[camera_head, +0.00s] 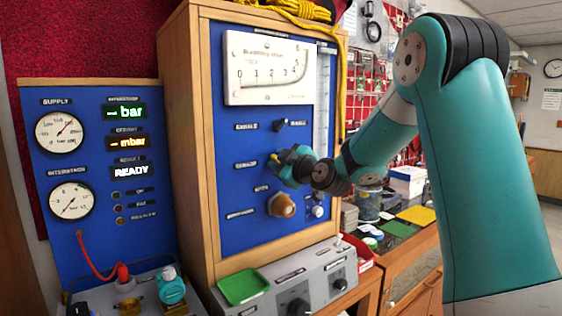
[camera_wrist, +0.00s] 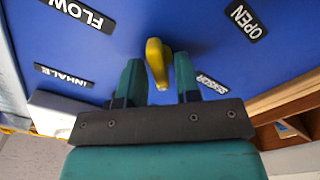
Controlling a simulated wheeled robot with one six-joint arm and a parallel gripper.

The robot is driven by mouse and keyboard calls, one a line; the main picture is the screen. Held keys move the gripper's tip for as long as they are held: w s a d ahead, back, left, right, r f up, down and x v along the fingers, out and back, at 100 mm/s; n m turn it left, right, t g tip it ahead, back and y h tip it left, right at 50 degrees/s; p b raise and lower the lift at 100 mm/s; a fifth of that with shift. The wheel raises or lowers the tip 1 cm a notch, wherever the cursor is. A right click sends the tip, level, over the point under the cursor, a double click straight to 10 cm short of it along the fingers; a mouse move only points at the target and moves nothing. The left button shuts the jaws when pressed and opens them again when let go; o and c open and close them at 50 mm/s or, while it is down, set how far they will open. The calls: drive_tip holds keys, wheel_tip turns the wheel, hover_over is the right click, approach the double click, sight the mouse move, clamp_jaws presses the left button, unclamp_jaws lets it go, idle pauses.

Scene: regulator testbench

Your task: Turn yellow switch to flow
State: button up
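The yellow switch (camera_wrist: 156,60) is a small lever on the blue panel (camera_wrist: 120,20). In the wrist view its handle runs nearly vertically, with its lower end tilted slightly right. A FLOW label (camera_wrist: 72,13) is at upper left and an OPEN label (camera_wrist: 245,20) at upper right. My gripper (camera_wrist: 159,66) is open, with one teal finger on each side of the switch and a visible gap to both. In the head view only a bit of the yellow switch (camera_head: 273,158) shows beside my gripper (camera_head: 283,163), which hides the rest.
A dark knob (camera_head: 280,125) is above my gripper and a brown round knob (camera_head: 282,205) below it. A white-faced gauge (camera_head: 268,68) is at the top of the panel. A green tray (camera_head: 243,287) lies on the grey unit below. The wooden cabinet frame edges the panel.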

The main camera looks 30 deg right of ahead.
drive_tip(key=shift+d, duration=0.1)
clamp_jaws()
drive_tip(key=shift+f+m+b, duration=0.1)
drive_tip(key=shift+m+b, duration=0.3)
drive_tip(key=shift+b, duration=0.05)
drive_tip(key=m+b, duration=0.2)
drive_tip(key=m, duration=0.3)
drive_tip(key=m+b, duration=0.2)
drive_tip(key=m, duration=0.4)
drive_tip(key=m+b, duration=0.3)
drive_tip(key=m, duration=0.3)
drive_tip(key=shift+d, duration=0.3)
drive_tip(key=shift+o, duration=1.3)
unclamp_jaws()
